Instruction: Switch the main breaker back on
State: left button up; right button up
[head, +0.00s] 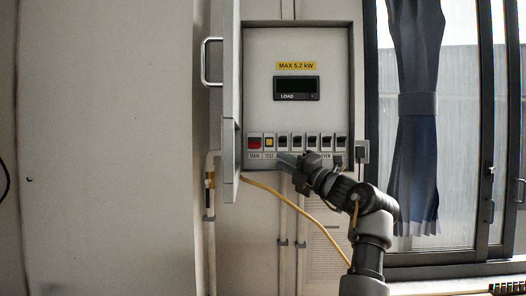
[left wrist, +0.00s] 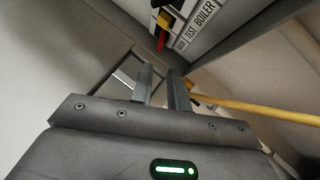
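The breaker panel (head: 325,40) is a grey box on the wall. The main breaker (head: 254,143) is the red switch at the left end of its lower row, above a MAIN label. It shows in the left wrist view as a red piece (left wrist: 161,42); whether its lever is up or down I cannot tell. My left gripper (head: 281,159) is just below the row, right of the main breaker and apart from it. In the left wrist view its two fingers (left wrist: 160,72) stand a little apart with nothing between them. My right gripper is not in view.
The display (head: 297,88) is above. The open panel door (head: 228,110) stands at the left edge. A yellow cable (head: 290,203) hangs below. A curtained window (head: 417,120) is right.

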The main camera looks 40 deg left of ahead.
aim_at(256, 147)
pick_arm(q)
jog(key=p+x, duration=0.4)
jog(key=x, duration=0.5)
jog(key=shift+s+r, duration=0.1)
jog(key=shift+r, duration=0.05)
jog(key=shift+p+x, duration=0.35)
jog(key=shift+x, duration=0.45)
grip_shut()
